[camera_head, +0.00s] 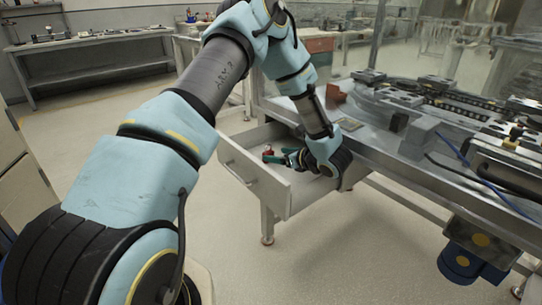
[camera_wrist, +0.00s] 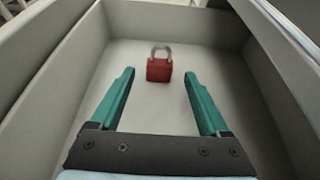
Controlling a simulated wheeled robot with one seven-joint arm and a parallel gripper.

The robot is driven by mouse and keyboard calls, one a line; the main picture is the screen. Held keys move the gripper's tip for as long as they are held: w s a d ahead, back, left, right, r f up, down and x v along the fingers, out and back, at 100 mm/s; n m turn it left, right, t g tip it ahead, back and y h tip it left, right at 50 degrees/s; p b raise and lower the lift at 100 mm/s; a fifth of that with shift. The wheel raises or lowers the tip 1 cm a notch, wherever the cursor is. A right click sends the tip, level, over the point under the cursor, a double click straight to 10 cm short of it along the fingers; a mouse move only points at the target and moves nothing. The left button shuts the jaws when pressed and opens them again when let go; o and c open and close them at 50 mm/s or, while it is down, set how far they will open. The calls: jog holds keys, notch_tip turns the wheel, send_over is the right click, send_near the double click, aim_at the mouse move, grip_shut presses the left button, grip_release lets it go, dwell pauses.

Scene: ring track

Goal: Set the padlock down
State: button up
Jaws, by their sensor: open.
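A red padlock (camera_wrist: 159,70) with a grey shackle stands on the floor of the open drawer (camera_wrist: 205,18) in the wrist view. It sits beyond and between my gripper's two green fingertips (camera_wrist: 159,74), which are spread wide apart with nothing between them. In the head view my gripper (camera_head: 289,158) reaches into the open drawer (camera_head: 270,190) under the table. A small bit of red (camera_head: 268,152) shows by the fingers there; my gripper and wrist hide part of the drawer's inside.
The metal table (camera_head: 375,150) with the track rig stands right above the drawer. Drawer walls rise close on both sides of my gripper. A blue motor (camera_head: 470,262) hangs below the table at right. A workbench (camera_head: 95,55) stands far left, with open floor before it.

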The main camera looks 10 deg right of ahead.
jog(key=v, duration=0.6)
jog(key=shift+s+d+r+b, duration=0.15)
jog(key=shift+s+r+b, duration=0.05)
jog(key=shift+s+b, duration=0.15)
